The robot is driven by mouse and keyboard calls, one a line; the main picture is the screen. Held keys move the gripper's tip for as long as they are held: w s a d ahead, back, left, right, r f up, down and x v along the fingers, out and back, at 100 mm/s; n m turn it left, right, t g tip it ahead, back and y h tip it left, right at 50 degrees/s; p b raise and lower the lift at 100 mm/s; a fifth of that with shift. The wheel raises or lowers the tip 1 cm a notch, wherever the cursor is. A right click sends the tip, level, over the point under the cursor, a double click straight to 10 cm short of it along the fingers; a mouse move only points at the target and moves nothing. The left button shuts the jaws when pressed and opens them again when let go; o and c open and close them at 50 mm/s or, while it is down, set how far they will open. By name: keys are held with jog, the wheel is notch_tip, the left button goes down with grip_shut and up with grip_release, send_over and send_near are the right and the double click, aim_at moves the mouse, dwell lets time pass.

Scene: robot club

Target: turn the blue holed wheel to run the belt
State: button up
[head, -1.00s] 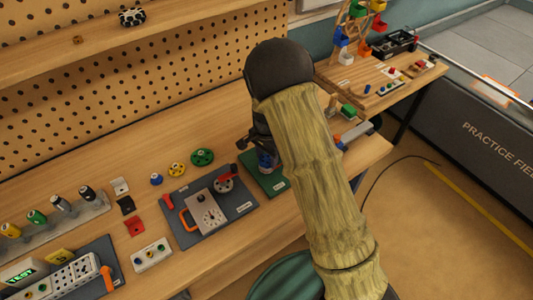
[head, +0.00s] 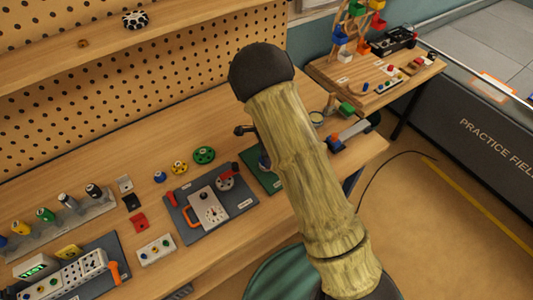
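A small blue part (head: 264,161) shows on a green board (head: 268,180) just left of my arm; I cannot tell whether it is the holed wheel. A grey belt-like unit (head: 352,132) with a blue end (head: 335,144) lies right of my arm near the bench's right edge. My arm crosses the middle of the view and hides much of the space between them. A small dark piece (head: 243,130) sticks out left of the arm; it may be part of my gripper. The fingertips are hidden, and whether they touch anything does not show.
A grey board (head: 212,222) with a dial, red and orange handles stands left of the green board. A green wheel (head: 204,154), yellow wheel (head: 179,167) and blue knob (head: 159,177) lie behind it. A pegboard (head: 120,80) backs the bench. A second table (head: 360,95) stands at right.

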jog(key=shift+w+r, duration=0.1)
jog(key=o, duration=1)
jog(key=shift+c, duration=0.2)
notch_tip(320, 180, up, 17)
jog(key=b, duration=0.2)
jog(key=shift+r, duration=0.15)
jog(key=s+d+n+t, duration=0.2)
jog(key=s+d+n, duration=1.3)
jog(key=s, duration=0.3)
jog(key=shift+s+n+t, duration=0.25)
jog(key=shift+n+t, duration=0.05)
jog(key=shift+n, duration=0.3)
